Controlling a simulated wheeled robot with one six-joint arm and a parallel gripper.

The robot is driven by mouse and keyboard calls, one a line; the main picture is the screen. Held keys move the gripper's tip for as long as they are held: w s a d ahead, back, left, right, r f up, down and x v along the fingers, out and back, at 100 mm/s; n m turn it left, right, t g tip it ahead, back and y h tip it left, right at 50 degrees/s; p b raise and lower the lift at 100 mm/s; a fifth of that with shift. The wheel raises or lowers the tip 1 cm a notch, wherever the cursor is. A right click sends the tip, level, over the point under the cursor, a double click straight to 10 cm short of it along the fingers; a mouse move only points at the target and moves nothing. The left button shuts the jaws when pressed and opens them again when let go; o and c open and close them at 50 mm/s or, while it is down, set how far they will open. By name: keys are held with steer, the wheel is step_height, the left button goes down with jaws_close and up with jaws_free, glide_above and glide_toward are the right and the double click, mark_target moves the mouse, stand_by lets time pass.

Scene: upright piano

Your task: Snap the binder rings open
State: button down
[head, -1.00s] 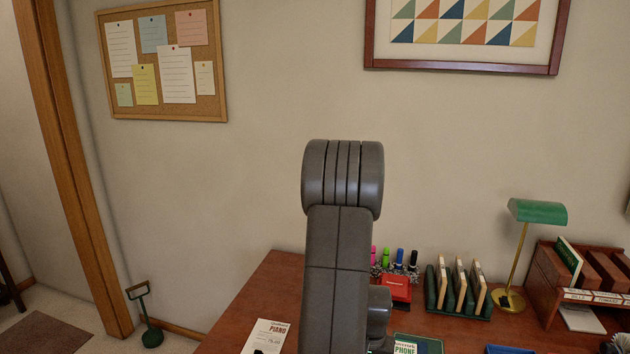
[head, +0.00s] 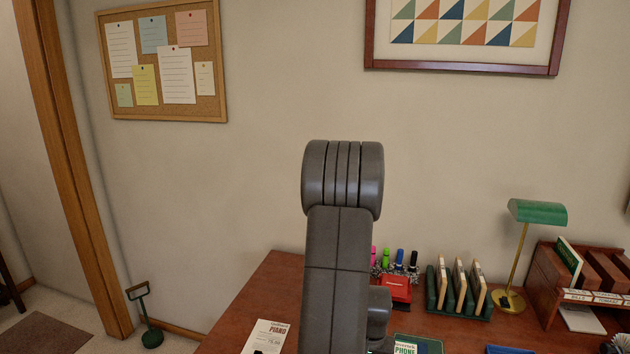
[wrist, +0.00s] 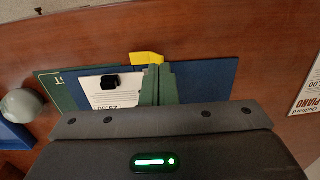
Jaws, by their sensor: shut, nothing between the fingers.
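A blue flat thing, probably the binder (wrist: 208,82), lies on the desk in the wrist view, with a printed white sheet (wrist: 118,95) to the left of the green fingers. A small yellow piece (wrist: 147,58) shows at its upper edge; I cannot tell whether it is a ring lever. My gripper (wrist: 160,68) is shut and empty, its green fingers together over the middle of the blue thing, close to the yellow piece. I cannot tell whether they touch. The rings cannot be made out. In the head view my arm hides the gripper.
A small black object (wrist: 110,83) is on the white sheet. A piano sheet (head: 266,337) lies on the desk (head: 235,325) at left. Markers (head: 399,258), a green rack (head: 458,300), a lamp (head: 538,212) and a wooden organizer (head: 560,280) stand toward the back and right.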

steer(key=shift+f+b, duration=1.1)
steer(key=shift+f, duration=0.15)
steer(key=shift+r, duration=0.15)
step_height(320, 180, up, 8)
steer(key=p, duration=0.5)
steer(key=shift+p, duration=0.3)
steer(key=shift+f, duration=0.2)
step_height(320, 180, down, 8)
steer(key=b, duration=0.5)
steer(key=shift+b, duration=0.3)
steer(key=shift+r, duration=0.1)
